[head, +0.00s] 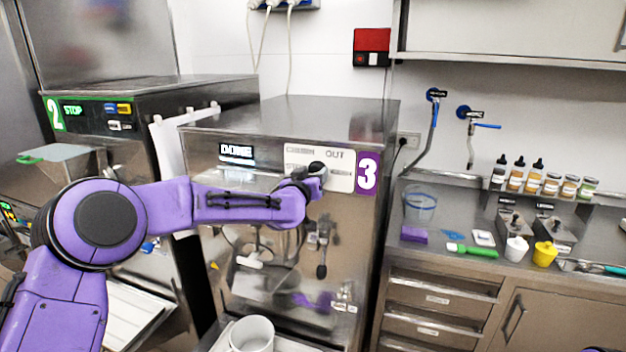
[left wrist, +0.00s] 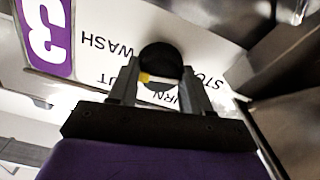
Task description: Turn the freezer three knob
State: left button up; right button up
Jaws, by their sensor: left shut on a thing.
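Freezer three (head: 280,120) is a steel machine with a purple "3" label, in the middle of the head view. Its black knob (left wrist: 161,62) sits on a white panel (head: 341,178) printed with words such as WASH and OUT. My left gripper (head: 315,172) is at the panel, its two fingers on either side of the knob. In the left wrist view the gripper (left wrist: 158,75) is shut on the knob, and a small yellow mark shows on it. The display (head: 236,152) reads DONE. My right gripper is not in view.
A white cup (head: 251,334) stands below the freezer's front. Freezer two (head: 110,110), showing STOP, stands to the left. A steel counter (head: 420,262) with bottles, a purple sponge (head: 413,235) and a yellow cup (head: 545,254) is on the right.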

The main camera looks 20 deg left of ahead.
pick_arm(q)
jog(key=shift+a+r+n+b, duration=0.1)
jog(key=shift+n+b, duration=4.5)
jog(key=shift+n, duration=3.85)
jog(key=shift+r+n+b, duration=0.1)
jog(key=shift+n+b, duration=4.45)
jog(key=shift+n, duration=3.9)
jog(key=o, duration=1.1)
jog(key=shift+c, duration=0.2)
jog(key=shift+w+f, duration=0.1)
